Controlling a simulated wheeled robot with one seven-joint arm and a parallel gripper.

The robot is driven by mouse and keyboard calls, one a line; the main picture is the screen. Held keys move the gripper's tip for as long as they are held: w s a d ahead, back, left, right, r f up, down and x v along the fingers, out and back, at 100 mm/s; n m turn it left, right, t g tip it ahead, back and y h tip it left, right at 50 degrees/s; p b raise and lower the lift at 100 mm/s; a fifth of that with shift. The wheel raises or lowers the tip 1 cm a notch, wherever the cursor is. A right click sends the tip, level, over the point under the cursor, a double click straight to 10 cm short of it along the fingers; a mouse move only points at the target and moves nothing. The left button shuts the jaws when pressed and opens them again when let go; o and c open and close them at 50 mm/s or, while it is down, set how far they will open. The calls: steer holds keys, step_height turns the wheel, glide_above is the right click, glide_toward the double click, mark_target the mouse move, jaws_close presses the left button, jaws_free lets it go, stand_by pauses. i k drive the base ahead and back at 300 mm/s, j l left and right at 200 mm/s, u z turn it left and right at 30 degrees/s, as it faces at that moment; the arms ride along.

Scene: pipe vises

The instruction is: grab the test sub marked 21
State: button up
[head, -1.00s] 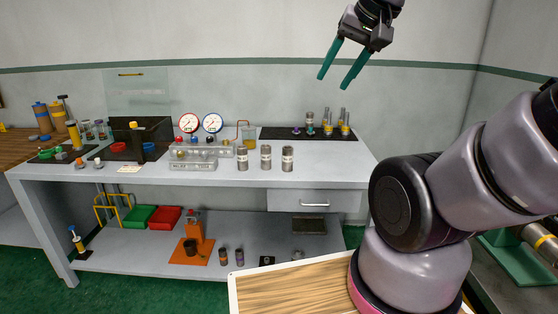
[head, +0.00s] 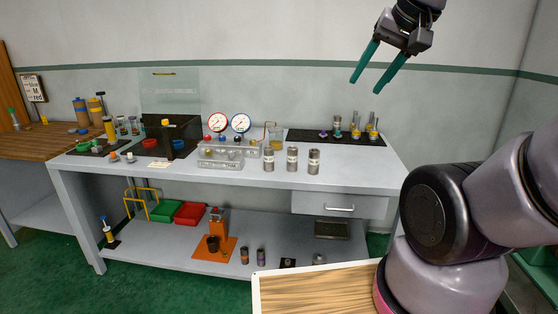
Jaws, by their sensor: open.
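Three grey metal cylinders with pale labels stand upright in a row near the front of the bench top: a left one (head: 269,160), a middle one (head: 292,160) and a right one (head: 313,162). They look like test subs, but their labels are too small to read, so I cannot tell which is marked 21. My gripper (head: 370,82) is open and empty, with teal fingers pointing down and left. It is high up in front of the wall, well above the bench and apart from the cylinders.
A clear tray of fittings (head: 220,157) stands left of the cylinders, with two gauges (head: 229,123) behind. A black mat (head: 305,136) at the back right carries several small parts. The bench top (head: 350,172) is clear to the right of the cylinders. A wooden board (head: 315,290) is in the foreground.

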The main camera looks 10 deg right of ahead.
mark_target(269, 151)
steer(key=i+j+z, duration=0.4)
steer(key=j, duration=0.25)
steer(key=j+z, duration=0.2)
steer(key=j, duration=0.15)
steer(key=i+j+z, duration=0.25)
steer(key=j, duration=0.15)
steer(key=j+z, duration=0.2)
steer(key=j, duration=0.2)
